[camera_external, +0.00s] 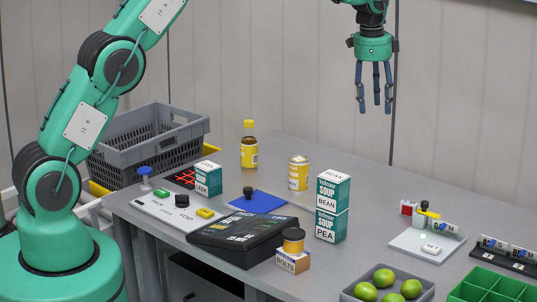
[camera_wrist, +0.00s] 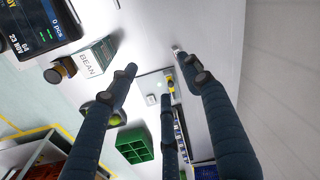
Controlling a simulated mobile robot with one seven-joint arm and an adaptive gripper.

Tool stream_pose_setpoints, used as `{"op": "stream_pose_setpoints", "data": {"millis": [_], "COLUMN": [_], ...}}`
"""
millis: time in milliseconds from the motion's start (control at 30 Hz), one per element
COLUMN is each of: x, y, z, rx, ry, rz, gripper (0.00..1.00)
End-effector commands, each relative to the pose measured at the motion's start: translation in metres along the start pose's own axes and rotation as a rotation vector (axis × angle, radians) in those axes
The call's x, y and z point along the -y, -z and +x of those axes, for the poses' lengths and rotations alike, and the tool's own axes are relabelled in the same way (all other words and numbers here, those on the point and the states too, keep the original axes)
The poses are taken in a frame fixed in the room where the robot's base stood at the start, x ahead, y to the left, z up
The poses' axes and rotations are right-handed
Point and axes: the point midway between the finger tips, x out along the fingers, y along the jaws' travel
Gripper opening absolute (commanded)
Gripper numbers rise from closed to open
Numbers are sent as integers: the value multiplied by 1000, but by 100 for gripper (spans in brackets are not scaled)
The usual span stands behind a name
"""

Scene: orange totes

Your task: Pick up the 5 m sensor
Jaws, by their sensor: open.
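My gripper (camera_external: 375,108) is open and empty, pointing down high above the table. In the wrist view its three dark fingers (camera_wrist: 165,85) are spread, with the plate seen between them and the rack partly hidden behind a finger.
On the plate are a yellow-and-black item (camera_external: 428,211) and a small white block (camera_external: 431,248). A grey tray of limes (camera_external: 384,278) and a green divided bin (camera_external: 497,287) stand in front. Stacked soup boxes (camera_external: 332,207) and a black scale (camera_external: 240,235) stand left.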

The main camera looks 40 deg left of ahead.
Motion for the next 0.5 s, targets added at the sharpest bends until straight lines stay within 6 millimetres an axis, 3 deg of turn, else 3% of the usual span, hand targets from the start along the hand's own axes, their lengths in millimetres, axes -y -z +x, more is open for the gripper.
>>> {"op": "stream_pose_setpoints", "data": {"millis": [500], "x": [12], "y": [77], "z": [131], "rx": [45], "ry": [-65], "rz": [218], "gripper": [49]}}
